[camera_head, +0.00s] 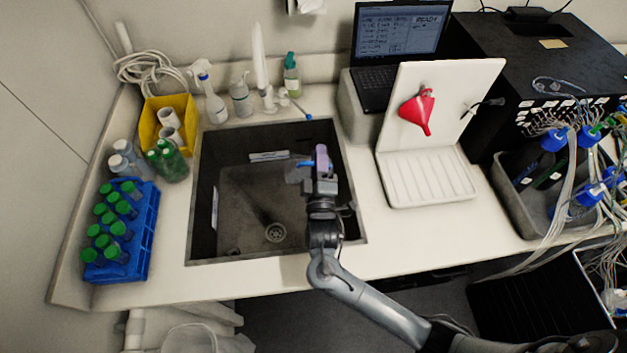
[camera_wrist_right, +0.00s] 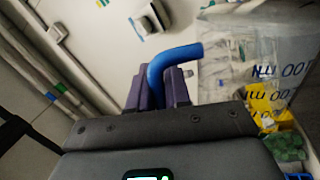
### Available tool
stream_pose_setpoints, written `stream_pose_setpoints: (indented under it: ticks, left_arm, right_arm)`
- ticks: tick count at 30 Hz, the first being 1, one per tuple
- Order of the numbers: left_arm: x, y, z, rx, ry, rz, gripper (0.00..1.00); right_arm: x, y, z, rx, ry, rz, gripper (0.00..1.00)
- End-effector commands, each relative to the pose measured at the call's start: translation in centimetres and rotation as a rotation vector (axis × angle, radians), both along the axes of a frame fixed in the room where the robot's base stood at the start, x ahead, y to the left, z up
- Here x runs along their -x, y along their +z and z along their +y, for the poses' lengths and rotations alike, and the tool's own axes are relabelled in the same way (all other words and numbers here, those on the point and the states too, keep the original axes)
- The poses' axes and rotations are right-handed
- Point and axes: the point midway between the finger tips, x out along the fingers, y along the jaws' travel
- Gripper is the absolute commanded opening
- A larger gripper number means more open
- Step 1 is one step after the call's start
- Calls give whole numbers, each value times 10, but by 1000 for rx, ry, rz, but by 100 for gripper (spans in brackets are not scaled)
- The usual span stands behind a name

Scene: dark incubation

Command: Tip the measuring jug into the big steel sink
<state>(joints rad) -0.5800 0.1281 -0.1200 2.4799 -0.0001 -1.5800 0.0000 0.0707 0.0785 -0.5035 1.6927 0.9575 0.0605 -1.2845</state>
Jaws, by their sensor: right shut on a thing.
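The measuring jug (camera_head: 296,173) is a small clear vessel with a blue handle, held over the big steel sink (camera_head: 230,257). My right gripper (camera_head: 321,158) is over the sink and shut on the blue handle. In the right wrist view, its purple fingers (camera_wrist_right: 160,90) grip the handle (camera_wrist_right: 178,57). The jug's clear wall with dark markings (camera_wrist_right: 275,50) shows at the right there. Its contents and exact tilt cannot be told. The sink has a round drain (camera_head: 275,232) near its front. My left gripper is not in view.
A blue rack (camera_head: 150,240) of green-capped tubes and a yellow bin (camera_head: 187,103) stand left of the sink. Bottles and a tall white tap (camera_head: 258,55) line the back. A white draining board (camera_head: 430,180) with a red funnel (camera_head: 418,109) stands at the right.

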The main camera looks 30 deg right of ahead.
Motion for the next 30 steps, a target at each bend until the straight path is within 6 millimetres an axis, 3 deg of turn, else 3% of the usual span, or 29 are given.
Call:
stream_pose_setpoints:
  ticks: [9,30]
  left_arm:
    - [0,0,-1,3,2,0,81]
    - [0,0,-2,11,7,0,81]
  right_arm:
    - [-3,9,8,87,1,32,0]
    - [-4,10,10,104,1,39,0]
